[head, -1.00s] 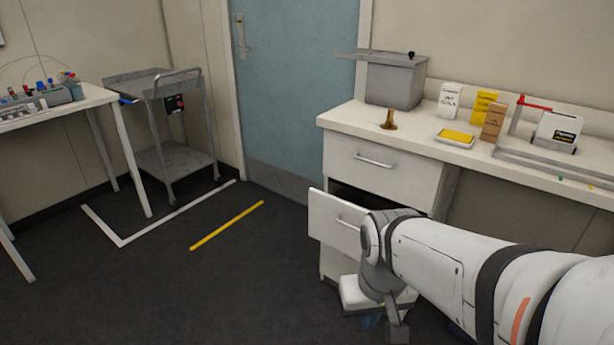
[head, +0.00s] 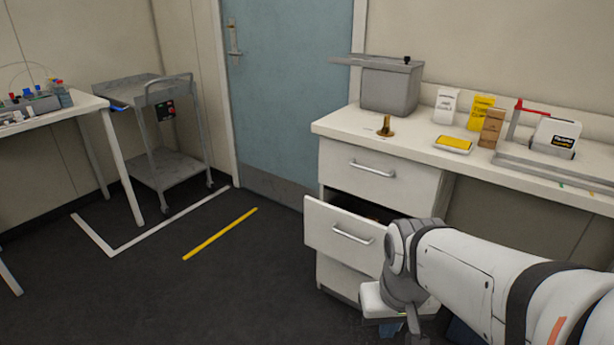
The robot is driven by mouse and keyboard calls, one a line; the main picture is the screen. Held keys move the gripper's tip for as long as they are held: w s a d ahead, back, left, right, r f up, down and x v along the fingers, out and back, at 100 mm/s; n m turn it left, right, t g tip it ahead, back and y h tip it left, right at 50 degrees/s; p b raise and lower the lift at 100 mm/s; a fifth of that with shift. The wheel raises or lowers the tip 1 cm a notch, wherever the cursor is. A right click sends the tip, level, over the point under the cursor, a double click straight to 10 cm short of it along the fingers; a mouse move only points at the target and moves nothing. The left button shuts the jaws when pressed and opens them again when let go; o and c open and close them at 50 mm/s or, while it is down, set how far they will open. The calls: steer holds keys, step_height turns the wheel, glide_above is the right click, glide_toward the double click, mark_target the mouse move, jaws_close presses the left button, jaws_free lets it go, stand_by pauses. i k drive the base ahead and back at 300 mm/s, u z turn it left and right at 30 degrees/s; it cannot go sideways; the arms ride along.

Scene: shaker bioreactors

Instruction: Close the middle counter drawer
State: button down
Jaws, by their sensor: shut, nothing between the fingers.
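The middle counter drawer (head: 325,227) is pulled out from the white counter unit, with a dark gap above its front. Its bar handle (head: 353,233) faces the room. The top drawer (head: 345,180) above it is shut, and a lower drawer front (head: 340,277) shows beneath. My arm crosses in front of the right end of the middle drawer. My gripper (head: 413,332) points down at the bottom edge of the view, low and right of the drawer front. It is only partly seen, looks shut and holds nothing visible. Contact with the drawer cannot be told.
On the counter (head: 400,143) stand a grey lidded bath (head: 390,87), a brass-coloured piece (head: 386,127), a yellow-topped box (head: 453,145) and several cartons. A grey cart (head: 180,168) and a white table (head: 50,113) stand at left. The floor left of the drawers is clear.

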mark_target(340, 229)
steer(key=u, duration=0.05)
steer(key=i, duration=0.95)
steer(key=z, duration=0.1)
